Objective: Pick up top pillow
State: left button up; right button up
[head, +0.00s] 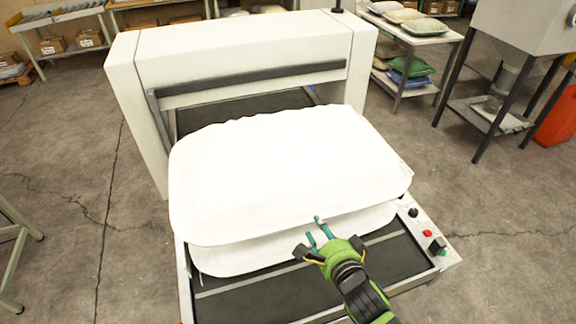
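Two white pillows lie stacked on the dark bed of a white machine. The top pillow (285,165) is large and covers most of the lower pillow (240,262), which shows only along the front edge. My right gripper (315,229) is at the front edge of the top pillow, right of the middle. Its teal fingertips are apart, one over the top pillow's edge and the other lower, near the gap between the pillows. I cannot tell whether they touch the cloth. My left gripper is not in view.
The machine's white housing (240,45) arches behind the pillows. A control panel with buttons (427,234) is at its right front. A table with pillows (420,26) stands at the back right, near a grey hopper (525,30). The floor on both sides is mostly clear.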

aim_at(314, 222)
jog(key=b+x, duration=0.1)
jog(key=x, duration=0.3)
jog(key=shift+d+f, duration=0.1)
jog(key=shift+f, duration=0.1)
jog(key=shift+b+x, duration=0.55)
jog(key=shift+x, duration=0.35)
jog(key=shift+r, duration=0.1)
grip_shut()
jog(key=shift+s, duration=0.1)
